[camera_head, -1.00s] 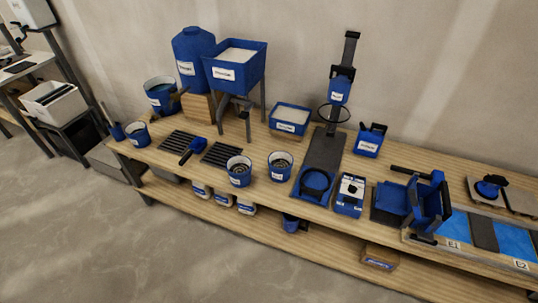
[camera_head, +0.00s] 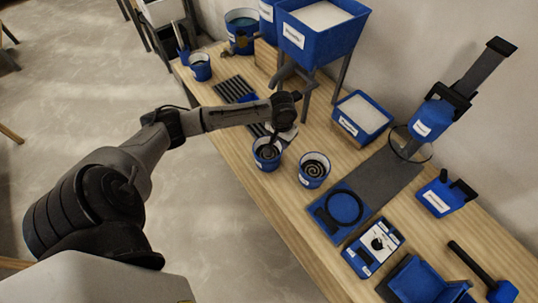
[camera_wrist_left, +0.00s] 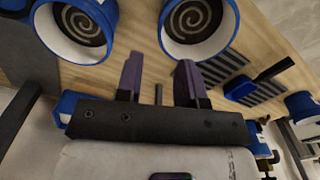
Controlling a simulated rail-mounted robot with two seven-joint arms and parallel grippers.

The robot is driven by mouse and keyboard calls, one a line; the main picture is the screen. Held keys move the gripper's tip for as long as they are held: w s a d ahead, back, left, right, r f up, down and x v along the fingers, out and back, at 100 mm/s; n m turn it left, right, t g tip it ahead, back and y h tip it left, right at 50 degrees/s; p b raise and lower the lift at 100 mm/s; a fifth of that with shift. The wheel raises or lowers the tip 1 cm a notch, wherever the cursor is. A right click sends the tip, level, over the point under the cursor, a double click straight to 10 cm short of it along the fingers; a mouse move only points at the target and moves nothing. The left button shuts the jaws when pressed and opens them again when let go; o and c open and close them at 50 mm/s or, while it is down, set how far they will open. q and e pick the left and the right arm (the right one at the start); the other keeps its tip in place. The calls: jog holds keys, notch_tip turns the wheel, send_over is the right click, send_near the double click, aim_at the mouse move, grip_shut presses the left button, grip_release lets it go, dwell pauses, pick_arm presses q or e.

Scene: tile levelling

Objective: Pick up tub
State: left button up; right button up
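Two round blue tubs with white labels and dark spiral insides stand side by side on the bench. The left tub (camera_head: 267,160) and the right tub (camera_head: 312,177) show in the head view. In the left wrist view, one tub (camera_wrist_left: 163,40) is at the top middle and another tub (camera_wrist_left: 50,45) is at the top left. My left gripper (camera_wrist_left: 160,80) shows two dark purple fingers spread apart with nothing between them. In the head view it hangs close above the left tub, partly overlapping its rim; I cannot tell whether they touch. My right gripper is not in view.
Black slatted racks (camera_head: 232,90) lie left of the tubs, with a blue scoop (camera_wrist_left: 240,87) on them. A blue hopper (camera_head: 318,45) on legs stands behind.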

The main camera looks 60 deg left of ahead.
pick_arm(q)
jog(key=a, duration=0.1)
jog(key=b, duration=0.3)
send_over(278, 161)
notch_tip(278, 161, down, 7)
jog(key=shift+s+a+r, duration=0.1)
jog(key=shift+f, duration=0.6)
jog(key=shift+f+b, duration=1.2)
jog(key=shift+f, duration=1.4)
jog(key=shift+c, duration=0.5)
grip_shut()
